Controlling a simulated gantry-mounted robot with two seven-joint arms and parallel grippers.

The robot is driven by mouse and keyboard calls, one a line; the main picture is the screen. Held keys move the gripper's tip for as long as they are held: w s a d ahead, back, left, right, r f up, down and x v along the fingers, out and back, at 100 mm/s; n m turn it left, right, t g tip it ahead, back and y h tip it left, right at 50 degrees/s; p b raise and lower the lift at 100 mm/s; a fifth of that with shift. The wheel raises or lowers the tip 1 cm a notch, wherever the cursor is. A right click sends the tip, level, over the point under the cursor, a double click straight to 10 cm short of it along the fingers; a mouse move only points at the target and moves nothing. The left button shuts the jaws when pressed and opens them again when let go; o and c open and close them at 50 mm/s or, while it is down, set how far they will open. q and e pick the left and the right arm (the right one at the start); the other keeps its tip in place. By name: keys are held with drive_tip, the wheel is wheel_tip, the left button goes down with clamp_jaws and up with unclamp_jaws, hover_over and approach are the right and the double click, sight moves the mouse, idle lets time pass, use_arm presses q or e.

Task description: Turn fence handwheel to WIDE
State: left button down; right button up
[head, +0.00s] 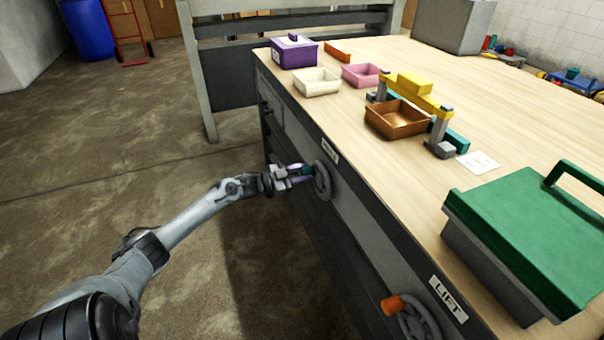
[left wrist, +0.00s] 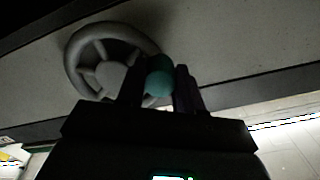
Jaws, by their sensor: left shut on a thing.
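A grey handwheel (head: 322,181) with a teal knob (head: 306,170) sits on the bench's front side, under a small label (head: 330,151) too small to read. It also shows in the left wrist view (left wrist: 73,68), with spokes and a hub. My left gripper (head: 298,174) reaches in from the left and is shut on the teal knob, whose round side shows between the two dark fingers in the left wrist view (left wrist: 159,76). The fingers hide part of the rim. My right gripper is not in view. No WIDE marking is readable.
A second handwheel (head: 420,322) with an orange knob (head: 391,305) is nearer, beside a LIFT label (head: 448,299). On the bench top (head: 380,180) are a green-lidded box (head: 530,225), a brown tray (head: 397,131), and a yellow-barred fixture (head: 415,97).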

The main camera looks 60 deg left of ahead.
sight(303, 170)
use_arm(q)
drive_tip(key=shift+r, duration=0.1)
drive_tip(key=shift+r+m+p, duration=0.6)
drive_tip(key=shift+m+p, duration=0.4)
drive_tip(key=shift+p, duration=0.2)
drive_tip(key=r+m+p, duration=0.2)
drive_tip(key=m+p, duration=0.1)
drive_tip(key=shift+d+m, duration=0.3)
drive_tip(key=shift+d, duration=0.05)
drive_tip(key=m+p, duration=0.1)
drive_tip(key=d+r+m+p, duration=0.1)
drive_tip(key=m+p, duration=0.1)
drive_tip(key=r+m+p, duration=0.1)
drive_tip(key=m, duration=0.1)
drive_tip(key=shift+s+d+p, duration=0.2)
drive_tip(key=shift+d+p, duration=0.15)
drive_tip(key=shift+d, duration=0.05)
drive_tip(key=m+p, duration=0.1)
drive_tip(key=d+m, duration=0.1)
drive_tip(key=m, duration=0.1)
drive_tip(key=shift+s+d+r+p, duration=0.1)
drive_tip(key=shift+r+p, duration=0.3)
drive_tip(key=shift+s+d+r+m+p, duration=0.15)
drive_tip(key=shift+d+m+p, duration=0.4)
drive_tip(key=shift+m, duration=0.65)
drive_tip(key=shift+d+m+p, duration=0.4)
drive_tip(key=shift+d+m, duration=0.1)
drive_tip(key=shift+m, duration=0.4)
